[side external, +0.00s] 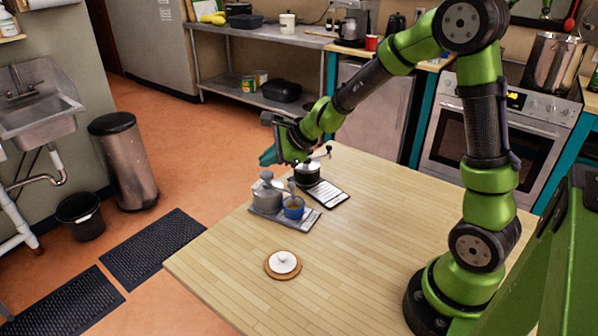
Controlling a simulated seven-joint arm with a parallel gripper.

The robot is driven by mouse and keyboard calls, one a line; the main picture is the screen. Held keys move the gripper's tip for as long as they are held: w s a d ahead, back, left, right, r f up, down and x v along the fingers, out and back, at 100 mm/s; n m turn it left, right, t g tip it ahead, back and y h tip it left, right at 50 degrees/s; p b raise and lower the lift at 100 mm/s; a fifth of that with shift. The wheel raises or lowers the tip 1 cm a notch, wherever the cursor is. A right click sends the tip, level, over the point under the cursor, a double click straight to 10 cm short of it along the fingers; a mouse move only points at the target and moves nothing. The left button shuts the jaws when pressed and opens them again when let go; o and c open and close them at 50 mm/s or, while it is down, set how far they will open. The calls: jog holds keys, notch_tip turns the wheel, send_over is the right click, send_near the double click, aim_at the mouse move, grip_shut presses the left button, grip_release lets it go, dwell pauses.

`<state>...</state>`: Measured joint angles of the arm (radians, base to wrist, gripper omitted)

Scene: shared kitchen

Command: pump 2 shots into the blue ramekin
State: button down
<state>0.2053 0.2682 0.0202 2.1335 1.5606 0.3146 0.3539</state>
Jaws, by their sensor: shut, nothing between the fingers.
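The blue ramekin (293,209) stands on a grey tray (288,223) on the wooden table, with something brownish inside it. A grey lidded dispenser (265,198) stands just left of it on the same tray. A thin spout or handle shows above the ramekin; I cannot tell which vessel it belongs to. Behind is a black pot (307,175) with a pale lid and a dark-knobbed rod rising to the right. My gripper (267,157), with teal fingers, is shut and empty, above and behind the grey dispenser. It appears apart from the vessels.
A white lid-like piece (283,263) rests on a round wooden board near the front. A dark-framed tablet-like panel (328,195) lies right of the tray. The table's front left (225,262) is clear. My arm's base stands at the right.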

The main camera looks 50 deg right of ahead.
aim_at(270, 175)
notch_tip(270, 175, up, 6)
dwell(0.5)
dwell(2.4)
jog(key=shift+f, duration=2.95)
dwell(0.6)
jog(key=shift+f, duration=0.5)
